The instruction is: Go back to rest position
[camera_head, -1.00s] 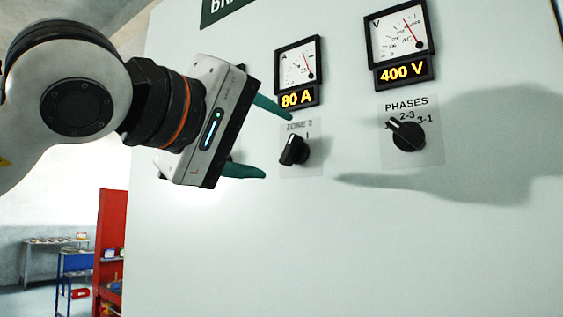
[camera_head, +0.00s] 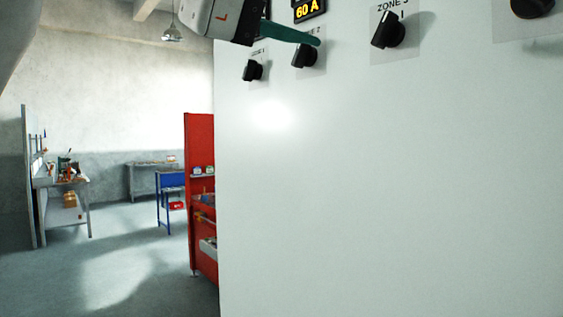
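My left gripper (camera_head: 292,34) is at the top of the head view, in front of the pale panel (camera_head: 380,190). One green finger shows, reaching right across the panel; the other is hidden or cut off, so I cannot tell its opening. Below and right of it are the black zone knobs: a left knob (camera_head: 253,71), a middle knob (camera_head: 305,56) near the fingertip, and the ZONE 3 knob (camera_head: 388,31). I cannot tell whether the finger touches anything. A display (camera_head: 308,9) above reads 60 A. My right gripper is not in view.
A red cabinet (camera_head: 201,140) with shelves stands left of the panel. A workbench (camera_head: 62,183) is at the far left, with a blue stand (camera_head: 171,181) and a grey table (camera_head: 140,166) farther back. Open floor (camera_head: 120,265) lies between.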

